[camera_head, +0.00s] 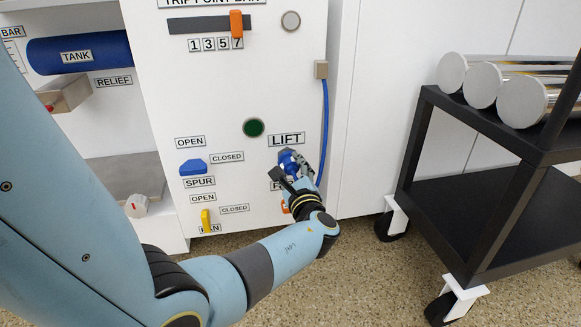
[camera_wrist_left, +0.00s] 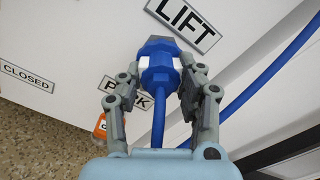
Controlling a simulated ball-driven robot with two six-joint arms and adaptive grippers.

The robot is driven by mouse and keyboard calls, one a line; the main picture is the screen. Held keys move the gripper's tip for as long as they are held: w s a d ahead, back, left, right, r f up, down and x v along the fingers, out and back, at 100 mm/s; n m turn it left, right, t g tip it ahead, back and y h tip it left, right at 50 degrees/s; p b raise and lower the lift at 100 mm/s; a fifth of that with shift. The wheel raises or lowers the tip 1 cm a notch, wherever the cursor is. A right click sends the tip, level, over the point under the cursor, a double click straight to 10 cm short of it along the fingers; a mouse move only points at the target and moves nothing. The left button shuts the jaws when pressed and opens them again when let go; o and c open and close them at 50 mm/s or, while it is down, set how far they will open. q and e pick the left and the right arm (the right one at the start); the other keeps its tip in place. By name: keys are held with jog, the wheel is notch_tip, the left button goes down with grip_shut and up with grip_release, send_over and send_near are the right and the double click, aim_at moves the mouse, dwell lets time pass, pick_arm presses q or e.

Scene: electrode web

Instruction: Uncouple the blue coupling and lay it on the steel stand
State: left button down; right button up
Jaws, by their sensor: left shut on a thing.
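The blue coupling (camera_head: 287,157) is at the white panel just under the LIFT label (camera_head: 286,140). In the left wrist view it is a blue body (camera_wrist_left: 157,63) with a hex end and a blue hose running from its near end. My left gripper (camera_head: 297,174) is shut on it, with one finger on each side, as the left wrist view (camera_wrist_left: 157,78) shows. I cannot tell whether the coupling is still seated in the panel. A grey metal-looking slab (camera_head: 130,172) lies in the bay at left; I cannot tell whether it is the steel stand. My right gripper is not in view.
A blue SPUR handle (camera_head: 193,167) and a yellow handle (camera_head: 206,220) are on the panel. A black wheeled cart (camera_head: 480,205) with metal rolls stands at right. Speckled floor lies between.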

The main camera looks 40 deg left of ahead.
pick_arm(q)
jog(key=shift+n+b, duration=1.45)
jog(key=shift+n, duration=0.85)
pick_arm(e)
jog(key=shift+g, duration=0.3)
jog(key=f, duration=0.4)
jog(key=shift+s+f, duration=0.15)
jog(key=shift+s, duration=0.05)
pick_arm(q)
jog(key=shift+n, duration=0.3)
jog(key=n, duration=0.6)
jog(key=shift+s+d, duration=0.45)
jog(key=shift+d, duration=0.15)
jog(key=shift+v, duration=1.25)
